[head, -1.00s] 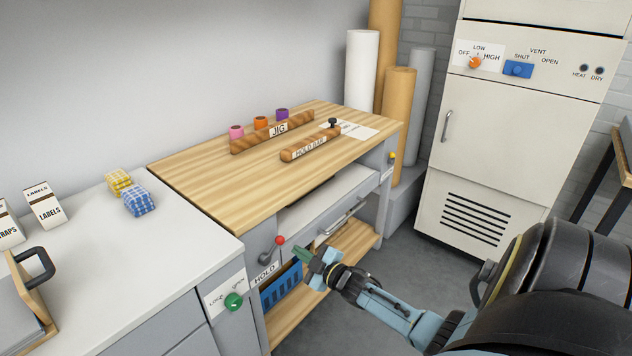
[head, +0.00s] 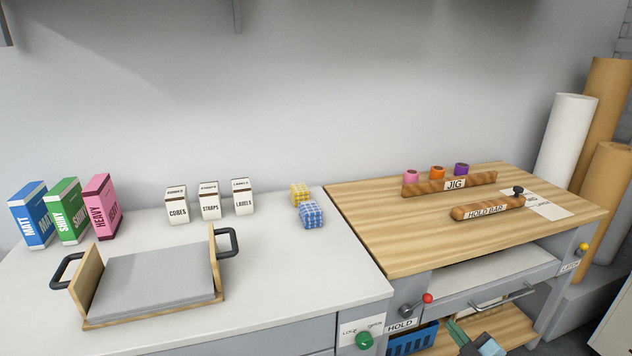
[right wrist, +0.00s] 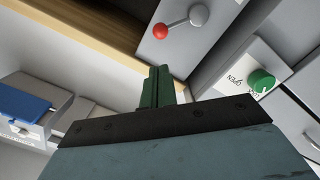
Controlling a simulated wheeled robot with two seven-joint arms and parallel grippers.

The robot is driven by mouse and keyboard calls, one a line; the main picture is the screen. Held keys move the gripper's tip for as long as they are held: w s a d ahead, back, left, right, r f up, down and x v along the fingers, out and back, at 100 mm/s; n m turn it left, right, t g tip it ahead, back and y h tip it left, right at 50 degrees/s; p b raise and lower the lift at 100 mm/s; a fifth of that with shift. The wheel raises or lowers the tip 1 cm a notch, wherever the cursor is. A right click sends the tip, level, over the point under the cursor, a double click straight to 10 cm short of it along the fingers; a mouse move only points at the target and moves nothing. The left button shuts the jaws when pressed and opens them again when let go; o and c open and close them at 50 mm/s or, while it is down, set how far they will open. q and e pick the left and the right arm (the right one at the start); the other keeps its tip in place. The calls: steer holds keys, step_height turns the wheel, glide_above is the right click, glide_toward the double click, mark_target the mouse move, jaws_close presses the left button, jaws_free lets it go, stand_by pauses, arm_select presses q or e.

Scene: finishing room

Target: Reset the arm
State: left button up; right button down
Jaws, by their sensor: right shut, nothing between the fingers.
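My right gripper (head: 459,334) shows at the bottom edge of the head view, below the wooden bench and in front of its lower shelf. Its green fingers are shut with nothing between them; they also show in the right wrist view (right wrist: 158,84). The red-knobbed HOLD lever (head: 427,298) is just up and left of the gripper in the head view, and it also shows near the top of the right wrist view (right wrist: 160,31). The fingers are apart from it. Most of my right arm is out of frame. My left gripper is not in view.
A white counter (head: 270,300) holds a handled tray (head: 95,318), several boxes and two checked cubes. The wooden bench (head: 380,230) carries the JIG (head: 420,190), spools and HOLD BAR (head: 488,211). A green knob (head: 364,341) and blue bin (head: 405,343) are near the gripper.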

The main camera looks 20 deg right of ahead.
steer(key=s+a+f+m+g+h, duration=0.15)
steer(key=s+a+f+g, duration=0.4)
steer(key=s+f, duration=0.8)
steer(key=s+a+f+m+g, duration=0.35)
steer(key=s+f+g, duration=0.25)
steer(key=s+f, duration=0.8)
steer(key=s+a+f+g, duration=0.2)
steer(key=s+a, duration=0.1)
steer(key=s, duration=0.4)
steer(key=s+a+f+g, duration=0.3)
steer(key=s, duration=0.5)
steer(key=shift+f+m, duration=0.35)
steer(key=shift+m, duration=0.05)
steer(key=shift+y, duration=0.25)
